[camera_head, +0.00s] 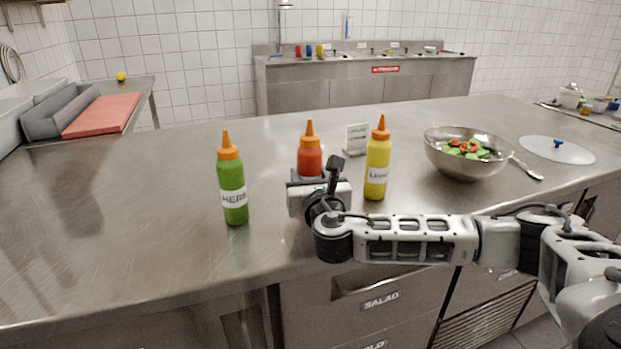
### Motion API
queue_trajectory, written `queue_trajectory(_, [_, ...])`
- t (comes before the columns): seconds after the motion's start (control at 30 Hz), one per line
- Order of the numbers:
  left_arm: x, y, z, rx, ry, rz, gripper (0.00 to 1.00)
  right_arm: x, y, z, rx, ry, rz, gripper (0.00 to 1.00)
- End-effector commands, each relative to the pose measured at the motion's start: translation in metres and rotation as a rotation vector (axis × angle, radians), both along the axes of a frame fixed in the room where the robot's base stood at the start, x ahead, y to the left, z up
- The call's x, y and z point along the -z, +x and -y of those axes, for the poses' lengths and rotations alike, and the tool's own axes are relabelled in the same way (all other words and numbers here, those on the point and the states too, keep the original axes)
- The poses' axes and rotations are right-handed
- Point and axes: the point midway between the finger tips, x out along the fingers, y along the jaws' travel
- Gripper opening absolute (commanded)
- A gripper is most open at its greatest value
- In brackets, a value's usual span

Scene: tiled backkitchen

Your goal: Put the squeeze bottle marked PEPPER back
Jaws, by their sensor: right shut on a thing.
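A red squeeze bottle (310,160) with an orange nozzle stands upright on the steel counter. Its lower part and any label are hidden behind my right gripper (309,180), so I cannot read PEPPER on it. My right gripper is shut on this red bottle; its arm comes in from the right. I cannot tell whether the bottle's base touches the counter. A green bottle (233,182), its label partly readable as HERB, stands to the left. A yellow bottle (378,160), its label seeming to read LEMON, stands to the right. My left gripper is not in view.
A small white card stand (356,139) is behind the red and yellow bottles. A metal salad bowl (466,160) and a round translucent lid (557,149) are on the right. The steel counter (120,210) is clear at the left.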

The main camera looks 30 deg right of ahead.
Motion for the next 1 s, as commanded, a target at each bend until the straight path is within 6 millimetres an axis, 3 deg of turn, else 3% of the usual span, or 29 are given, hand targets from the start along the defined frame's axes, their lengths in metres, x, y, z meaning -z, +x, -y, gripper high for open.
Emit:
queue_trajectory(0.33, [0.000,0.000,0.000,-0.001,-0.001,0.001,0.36,0.005,0.000,0.000,0.001,0.000,0.002,0.37])
queue_trajectory(0.4, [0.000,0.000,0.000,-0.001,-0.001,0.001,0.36,0.005,0.000,0.000,0.001,0.001,0.000,0.61])
queue_trajectory(0.43, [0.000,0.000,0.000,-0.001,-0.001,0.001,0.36,0.005,0.000,0.000,0.001,0.001,0.000,0.67])
queue_trajectory(0.77, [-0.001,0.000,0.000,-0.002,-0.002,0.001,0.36,0.003,-0.001,0.000,0.000,0.001,0.001,0.67])
queue_trajectory(1.0, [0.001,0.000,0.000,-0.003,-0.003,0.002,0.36,0.005,-0.036,-0.015,-0.003,0.002,-0.001,0.67])
